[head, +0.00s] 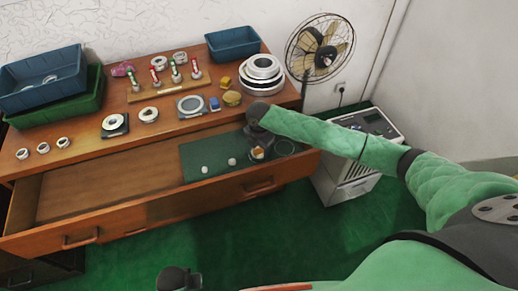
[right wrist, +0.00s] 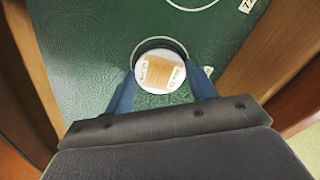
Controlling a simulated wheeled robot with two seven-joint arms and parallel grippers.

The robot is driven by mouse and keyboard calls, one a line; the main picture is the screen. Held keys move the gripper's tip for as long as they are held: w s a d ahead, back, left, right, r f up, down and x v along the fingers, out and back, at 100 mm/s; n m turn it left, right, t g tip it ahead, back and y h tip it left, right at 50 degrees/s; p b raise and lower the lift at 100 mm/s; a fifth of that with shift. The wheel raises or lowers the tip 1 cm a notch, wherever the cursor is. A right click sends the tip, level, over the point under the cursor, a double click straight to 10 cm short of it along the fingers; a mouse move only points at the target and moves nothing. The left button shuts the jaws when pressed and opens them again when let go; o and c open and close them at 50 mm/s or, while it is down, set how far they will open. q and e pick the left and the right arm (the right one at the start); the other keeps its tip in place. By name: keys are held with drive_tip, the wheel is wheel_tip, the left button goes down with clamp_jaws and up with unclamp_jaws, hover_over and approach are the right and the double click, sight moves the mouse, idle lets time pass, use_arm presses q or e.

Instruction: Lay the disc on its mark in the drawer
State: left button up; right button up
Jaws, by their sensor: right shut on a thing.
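The disc (right wrist: 160,72) is white with a tan centre and small printed labels. It also shows in the head view (head: 257,153), low in the open drawer. My right gripper (right wrist: 161,88) is shut on it, with a blue finger on either side. A pale ring mark (right wrist: 160,40) on the green mat (right wrist: 85,45) shows just beyond the disc, which covers part of it. I cannot tell whether the disc touches the mat. A dark end piece (head: 178,279), apparently my left gripper, shows at the bottom of the head view; its jaws cannot be made out.
The drawer (head: 110,188) is open, its left part bare. Another ring mark (head: 285,148) lies right of my right gripper. Two small white things (head: 232,162) sit on the mat. The dresser top holds bearing rings (head: 149,115), bins (head: 233,43) and a peg stand (head: 165,86).

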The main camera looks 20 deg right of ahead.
drive_tip(key=shift+f, duration=0.1)
idle(0.7)
drive_tip(key=o, duration=1.2)
drive_tip(key=shift+c, duration=0.2)
drive_tip(key=shift+f, duration=0.1)
drive_tip(key=shift+r, duration=0.55)
wheel_tip(320, 180, up, 6)
drive_tip(key=shift+f+b, duration=0.15)
drive_tip(key=shift+b, duration=0.6)
use_arm(q)
wheel_tip(320, 180, up, 7)
drive_tip(key=shift+d+f, duration=0.15)
use_arm(e)
drive_tip(key=shift+r, duration=0.55)
use_arm(q)
drive_tip(key=shift+f, duration=0.1)
